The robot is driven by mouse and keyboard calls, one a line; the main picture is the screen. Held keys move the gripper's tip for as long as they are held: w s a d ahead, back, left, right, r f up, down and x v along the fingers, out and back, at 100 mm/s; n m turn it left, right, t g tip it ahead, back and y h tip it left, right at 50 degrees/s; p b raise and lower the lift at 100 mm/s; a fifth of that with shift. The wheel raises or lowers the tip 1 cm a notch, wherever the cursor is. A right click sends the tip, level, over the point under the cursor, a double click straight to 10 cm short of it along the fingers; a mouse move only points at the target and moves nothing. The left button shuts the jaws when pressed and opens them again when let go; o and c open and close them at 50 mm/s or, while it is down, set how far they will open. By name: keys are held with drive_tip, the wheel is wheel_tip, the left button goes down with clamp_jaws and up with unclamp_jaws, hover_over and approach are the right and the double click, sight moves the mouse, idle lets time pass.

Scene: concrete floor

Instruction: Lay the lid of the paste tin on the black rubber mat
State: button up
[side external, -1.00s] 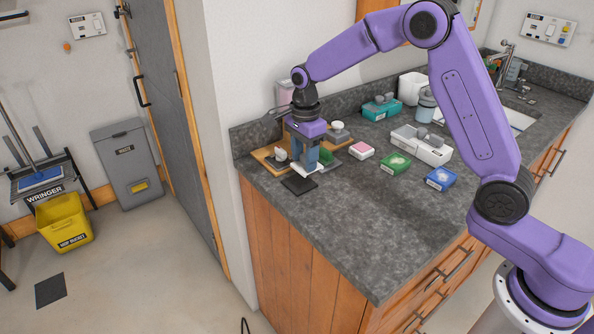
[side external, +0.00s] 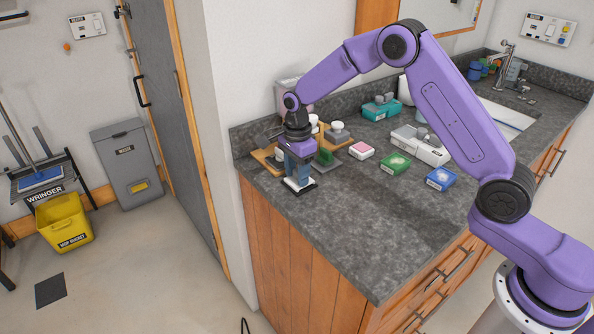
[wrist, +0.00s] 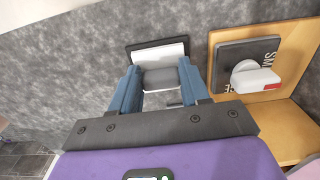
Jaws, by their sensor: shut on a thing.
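The lid (side external: 297,184) is a white rectangular plate with a grey grip block on top. My gripper (side external: 299,177) is shut on that grip block, pointing down. In the wrist view the lid (wrist: 165,53) shows beyond the block between the two blue fingers (wrist: 160,79). The black rubber mat (wrist: 133,54) lies directly under the lid, its dark edge showing around it; its edge also shows in the side view (side external: 311,186). I cannot tell whether the lid touches the mat. I cannot pick out the paste tin for sure.
A wooden board (wrist: 222,38) beside the mat holds a dark labelled plate with a white-and-red knobbed piece (wrist: 252,77). In the side view a green block (side external: 325,157) is close behind my gripper. Pink, green and blue boxes (side external: 440,179) stand to the right. The front counter is clear.

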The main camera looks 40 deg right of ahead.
drive_tip(key=o, duration=1)
drive_tip(key=shift+f, duration=0.1)
wheel_tip(320, 180, up, 12)
drive_tip(key=s+a+r+n, duration=0.2)
drive_tip(key=s+a+n, duration=0.1)
drive_tip(key=s+n, duration=0.35)
drive_tip(key=s+d+n, duration=0.2)
drive_tip(key=s+n, duration=0.6)
drive_tip(key=s, duration=0.3)
drive_tip(key=s+d+f+n, duration=0.1)
drive_tip(key=s+d+n, duration=0.2)
drive_tip(key=s+n, duration=0.5)
drive_tip(key=s+d+n, duration=0.3)
drive_tip(key=s+n, duration=0.5)
drive_tip(key=s, duration=0.6)
drive_tip(key=shift+s+f, duration=0.1)
drive_tip(key=shift+f, duration=0.2)
